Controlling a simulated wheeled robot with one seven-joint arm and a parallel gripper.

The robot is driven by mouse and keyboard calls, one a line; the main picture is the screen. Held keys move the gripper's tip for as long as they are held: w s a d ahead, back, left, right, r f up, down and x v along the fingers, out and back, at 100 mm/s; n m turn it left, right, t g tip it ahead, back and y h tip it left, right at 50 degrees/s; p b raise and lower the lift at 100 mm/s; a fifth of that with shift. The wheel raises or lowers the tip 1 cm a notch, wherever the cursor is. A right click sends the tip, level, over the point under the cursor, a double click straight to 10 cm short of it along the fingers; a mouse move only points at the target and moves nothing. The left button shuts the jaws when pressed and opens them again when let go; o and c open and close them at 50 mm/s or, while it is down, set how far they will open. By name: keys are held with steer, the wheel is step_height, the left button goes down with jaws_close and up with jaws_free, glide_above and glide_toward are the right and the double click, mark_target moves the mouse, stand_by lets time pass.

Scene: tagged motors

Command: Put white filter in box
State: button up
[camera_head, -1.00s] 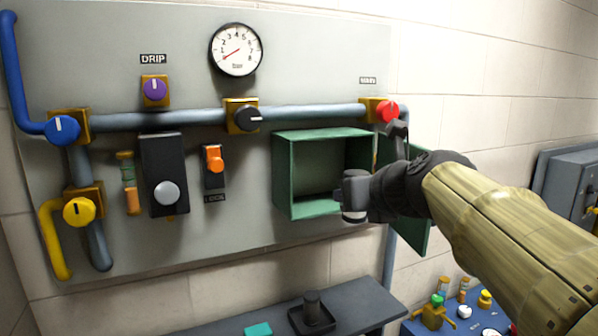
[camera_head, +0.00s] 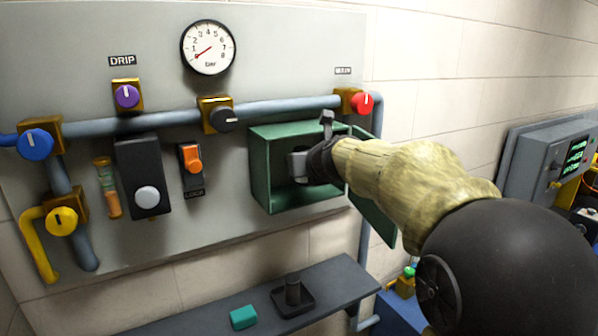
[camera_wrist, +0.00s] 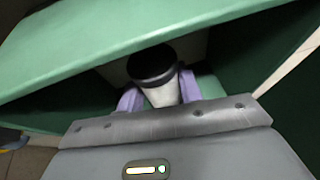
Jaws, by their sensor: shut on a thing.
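The green box (camera_head: 262,190) is mounted on the grey wall panel, its door (camera_head: 374,217) swung open to the right. My gripper (camera_head: 298,165) reaches into the box opening. In the wrist view, my gripper (camera_wrist: 161,93) is shut on the white filter (camera_wrist: 160,97), which has a black cap (camera_wrist: 152,64). The filter is between the pale purple finger pads, with the box's green walls (camera_wrist: 120,38) around it. Whether the filter touches the box floor or back cannot be told. In the head view the filter is mostly hidden by my gripper.
A pipe (camera_head: 283,106) with a red knob (camera_head: 362,103) and a black knob (camera_head: 223,119) runs just above the box. An orange switch (camera_head: 191,158) is to its left. Below, a dark shelf (camera_head: 340,279) holds a black holder (camera_head: 293,296) and a teal block (camera_head: 243,317).

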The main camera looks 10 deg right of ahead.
steer(key=shift+s+r, duration=0.1)
steer(key=shift+s, duration=0.1)
steer(key=shift+w+a+p, duration=0.1)
steer(key=shift+w+p, duration=0.2)
steer(key=shift+w, duration=0.3)
step_height(320, 180, down, 4)
steer(key=b, duration=0.2)
steer(key=shift+s+r+b, duration=0.1)
steer(key=shift+r+b, duration=0.05)
steer(key=shift+b, duration=0.2)
steer(key=o, duration=1)
